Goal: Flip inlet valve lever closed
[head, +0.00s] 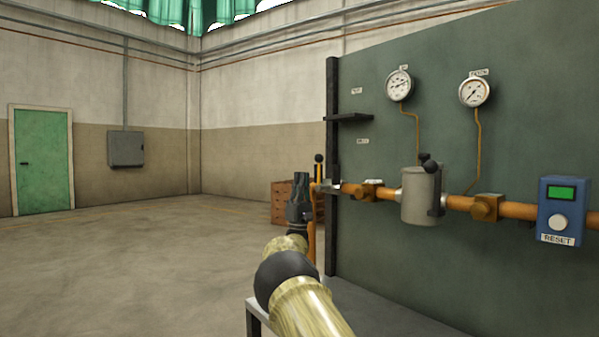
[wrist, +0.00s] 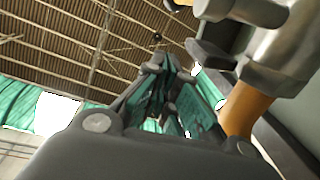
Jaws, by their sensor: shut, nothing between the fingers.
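A valve lever with a black ball knob (head: 318,158) stands upright at the left end of the orange pipe in the head view. A second lever with black knobs (head: 429,164) is by the grey canister, further right. The labels are too small to read, so I cannot tell by name which is the inlet lever. My gripper (head: 301,178) points up, just left of the left lever, and is shut and empty. In the wrist view my gripper (wrist: 165,68) points toward the ceiling, with a small black knob (wrist: 157,37) beyond its tips. Contact with the lever cannot be told.
The orange pipe (head: 518,210) crosses the dark green panel (head: 560,100), with the grey canister (head: 418,198), two gauges (head: 399,84) and a blue reset box (head: 562,212). A black shelf bracket (head: 349,117) juts out above. A brown crate (head: 284,203) stands behind. Floor at left is clear.

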